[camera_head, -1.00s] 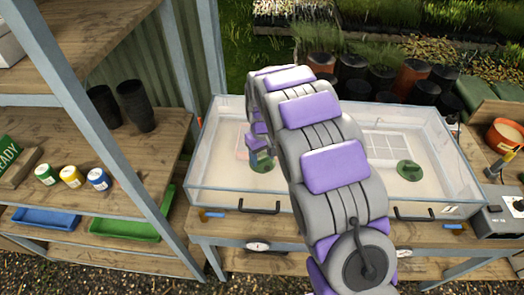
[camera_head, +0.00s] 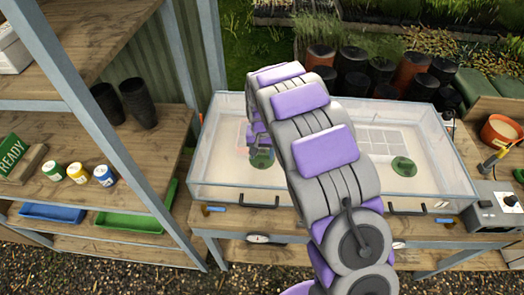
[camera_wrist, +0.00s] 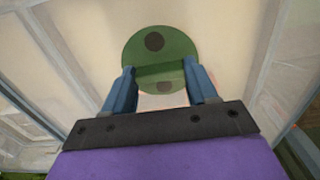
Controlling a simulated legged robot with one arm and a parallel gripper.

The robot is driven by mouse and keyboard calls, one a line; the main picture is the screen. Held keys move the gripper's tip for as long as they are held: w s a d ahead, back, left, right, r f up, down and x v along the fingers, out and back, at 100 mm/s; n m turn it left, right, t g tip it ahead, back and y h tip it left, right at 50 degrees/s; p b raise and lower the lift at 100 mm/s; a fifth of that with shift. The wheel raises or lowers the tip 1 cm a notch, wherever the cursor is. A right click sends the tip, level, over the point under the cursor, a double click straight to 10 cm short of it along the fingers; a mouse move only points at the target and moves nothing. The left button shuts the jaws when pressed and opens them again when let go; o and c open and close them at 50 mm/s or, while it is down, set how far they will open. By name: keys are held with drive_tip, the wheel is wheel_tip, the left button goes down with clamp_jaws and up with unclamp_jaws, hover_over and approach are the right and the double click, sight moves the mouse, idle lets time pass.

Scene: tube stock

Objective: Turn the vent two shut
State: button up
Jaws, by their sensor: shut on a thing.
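Two round green vents sit on the clear lid of the case; I see no numbers on them. My gripper (camera_head: 260,149) is at the left vent (camera_head: 262,160), partly covering it. In the wrist view, the blue fingers of my gripper (camera_wrist: 161,75) straddle the raised green bar across the vent (camera_wrist: 182,47), shut on it. One dark round hole shows beyond the bar and another, partly hidden, on the near side. The right vent (camera_head: 403,167) is apart from my gripper, right of my arm.
The clear case (camera_head: 222,190) stands on a wooden bench, with black handles in front. A shelf at left holds jars (camera_head: 77,174), black pots and trays. A grey control box (camera_head: 492,205) stands at right. My arm hides the case's middle.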

sight(261, 154)
drive_tip(key=shift+w, duration=0.1)
idle(0.3)
drive_tip(key=o, duration=1.1)
drive_tip(key=shift+a, duration=0.15)
drive_tip(key=shift+c, duration=0.2)
wheel_tip(261, 154, up, 17)
drive_tip(key=p, duration=0.1)
drive_tip(key=shift+r+p, duration=0.15)
drive_tip(key=shift+p, duration=0.15)
